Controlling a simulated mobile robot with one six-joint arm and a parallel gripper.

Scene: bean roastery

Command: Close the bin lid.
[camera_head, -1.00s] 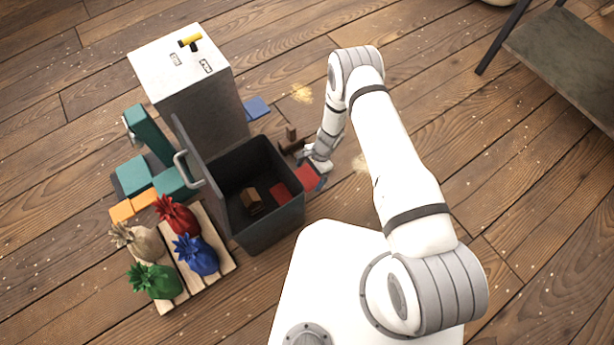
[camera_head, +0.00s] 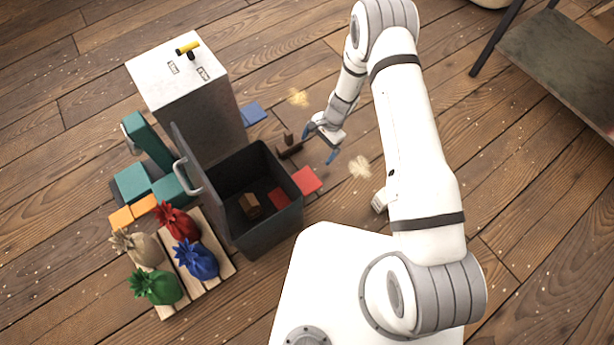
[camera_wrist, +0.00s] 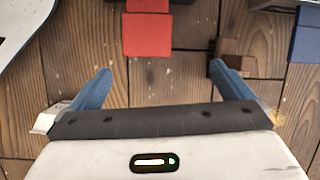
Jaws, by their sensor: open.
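The dark grey bin (camera_head: 265,228) stands open in the head view. Its lid (camera_head: 205,190) is raised upright along the bin's left side, with a pale handle (camera_head: 186,176) on the lid's outer face. Inside the bin lie a brown block (camera_head: 250,206) and a red piece. My gripper (camera_head: 320,146) is open and empty, to the right of the bin and apart from it and the lid. In the wrist view its blue fingers are spread wide (camera_wrist: 160,72) over the floor.
A red flat piece (camera_head: 308,180) lies beside the bin's right wall, with a brown object (camera_head: 289,147) nearby. A tall grey cabinet (camera_head: 195,115) stands behind. Teal parts (camera_head: 150,140) and a pallet (camera_head: 220,255) with several coloured sacks are left of the lid.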

